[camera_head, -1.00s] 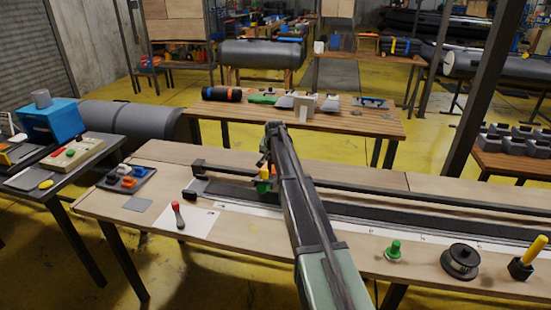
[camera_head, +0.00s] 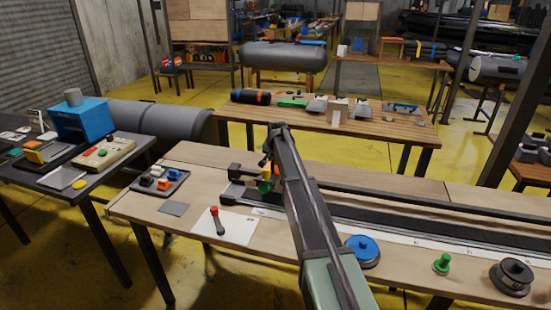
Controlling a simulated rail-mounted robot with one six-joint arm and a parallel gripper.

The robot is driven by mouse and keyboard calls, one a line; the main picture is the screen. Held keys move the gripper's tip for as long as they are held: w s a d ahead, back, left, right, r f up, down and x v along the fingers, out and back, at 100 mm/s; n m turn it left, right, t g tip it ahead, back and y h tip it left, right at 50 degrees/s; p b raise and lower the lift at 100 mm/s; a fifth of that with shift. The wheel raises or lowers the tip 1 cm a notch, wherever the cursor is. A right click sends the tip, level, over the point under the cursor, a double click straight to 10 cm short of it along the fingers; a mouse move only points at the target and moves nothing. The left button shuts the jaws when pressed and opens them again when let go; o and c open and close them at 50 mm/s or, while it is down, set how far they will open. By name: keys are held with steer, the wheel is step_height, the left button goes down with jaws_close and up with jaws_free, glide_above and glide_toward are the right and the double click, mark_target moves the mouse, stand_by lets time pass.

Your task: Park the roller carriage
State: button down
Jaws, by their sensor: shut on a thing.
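My gripper (camera_head: 268,165) is over the left part of the long track on the workbench. It is shut on a small orange and green part, which I take to be the roller carriage (camera_head: 265,186). My arm hides much of the carriage, so its exact seat on the track cannot be told. The dark track (camera_head: 420,225) runs along the bench from upper left to lower right. A black block (camera_head: 228,199) is at its left end, just left of the carriage. A thin dark rail (camera_head: 370,193) runs behind it, with a dark end piece (camera_head: 235,169).
On the bench (camera_head: 180,240) are a red-handled tool (camera_head: 216,222) on a white sheet, a tray (camera_head: 160,182) of small coloured parts, a blue disc (camera_head: 362,250), a green knob (camera_head: 442,263) and a black spool (camera_head: 512,276). A second table (camera_head: 410,126) stands behind.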

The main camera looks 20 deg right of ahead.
steer(key=shift+w+a, duration=0.1)
steer(key=shift+w, duration=0.05)
steer(key=c, duration=1.1)
jaws_free()
steer(key=shift+a, duration=0.2)
steer(key=shift+o, duration=0.2)
steer(key=shift+d, duration=0.1)
steer(key=d+p+v, duration=0.1)
steer(key=p+v, duration=0.8)
steer(key=v, duration=0.1)
steer(key=shift+a+r+p, duration=0.4)
steer(key=shift+a, duration=0.15)
